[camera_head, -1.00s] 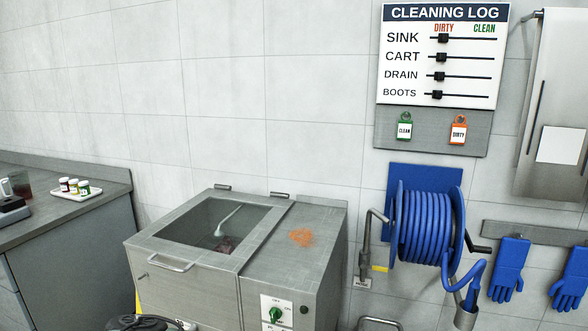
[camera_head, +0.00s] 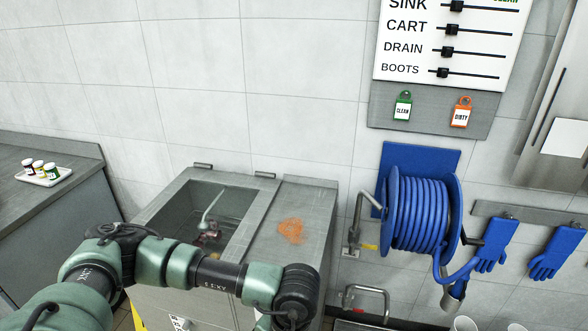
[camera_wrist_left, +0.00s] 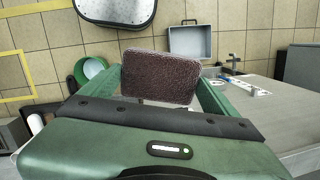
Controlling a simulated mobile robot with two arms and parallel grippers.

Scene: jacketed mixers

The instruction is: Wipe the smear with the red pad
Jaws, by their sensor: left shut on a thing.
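The smear (camera_head: 291,230) is an orange-brown patch on the flat steel top of the mixer (camera_head: 262,262), right of its window. My left arm reaches in from the left across the mixer's front in the head view; its gripper is below that picture's edge. In the left wrist view my left gripper (camera_wrist_left: 162,88) is shut on a dark reddish-brown, rough rectangular pad (camera_wrist_left: 158,74), the red pad, held between its green fingers. The pad is apart from the smear. My right gripper is in neither view.
A blue hose reel (camera_head: 418,215) and a metal tap (camera_head: 362,220) are on the wall right of the mixer. Blue gloves (camera_head: 495,243) hang farther right. A counter with a tray of jars (camera_head: 43,173) stands at left. The smear's surroundings are clear.

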